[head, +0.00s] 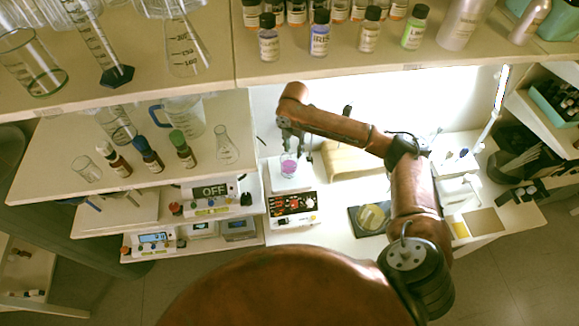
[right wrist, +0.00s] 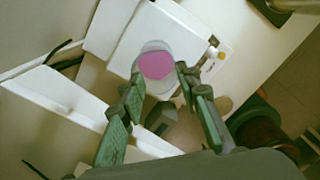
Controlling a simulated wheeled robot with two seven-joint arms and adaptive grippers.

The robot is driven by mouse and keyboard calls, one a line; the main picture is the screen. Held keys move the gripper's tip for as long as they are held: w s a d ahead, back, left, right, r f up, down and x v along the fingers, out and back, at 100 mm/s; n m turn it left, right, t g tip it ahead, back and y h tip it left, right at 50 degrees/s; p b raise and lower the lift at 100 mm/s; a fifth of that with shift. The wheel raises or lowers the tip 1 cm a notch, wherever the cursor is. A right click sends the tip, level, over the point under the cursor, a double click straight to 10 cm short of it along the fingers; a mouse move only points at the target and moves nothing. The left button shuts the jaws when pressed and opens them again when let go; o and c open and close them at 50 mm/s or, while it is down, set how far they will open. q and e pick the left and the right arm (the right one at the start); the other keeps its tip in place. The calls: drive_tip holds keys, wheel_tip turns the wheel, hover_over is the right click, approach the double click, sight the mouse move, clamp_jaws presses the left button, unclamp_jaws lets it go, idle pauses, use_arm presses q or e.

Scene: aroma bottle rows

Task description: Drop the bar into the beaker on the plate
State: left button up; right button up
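A clear beaker (head: 289,168) with pink liquid stands upright on the white top plate (head: 276,184) of a device with a black knob panel (head: 295,205). In the right wrist view the beaker (right wrist: 157,67) shows from above, its pink content round, on the white plate (right wrist: 190,27). My right gripper (head: 296,150) is over the beaker. In the right wrist view its green-padded fingers (right wrist: 159,78) are apart, with the beaker beyond and between the tips. I see no bar between them or in the beaker. My left gripper is not in view.
A shelf (head: 60,165) at the left holds several small bottles and glassware close to the gripper. A dark scale-like device (head: 371,219) stands nearer. An upper shelf (head: 200,80) with bottles overhangs the back.

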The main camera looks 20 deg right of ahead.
wheel_tip(320, 180, up, 9)
idle(0.3)
drive_tip(key=shift+s+a+f, duration=0.1)
idle(0.4)
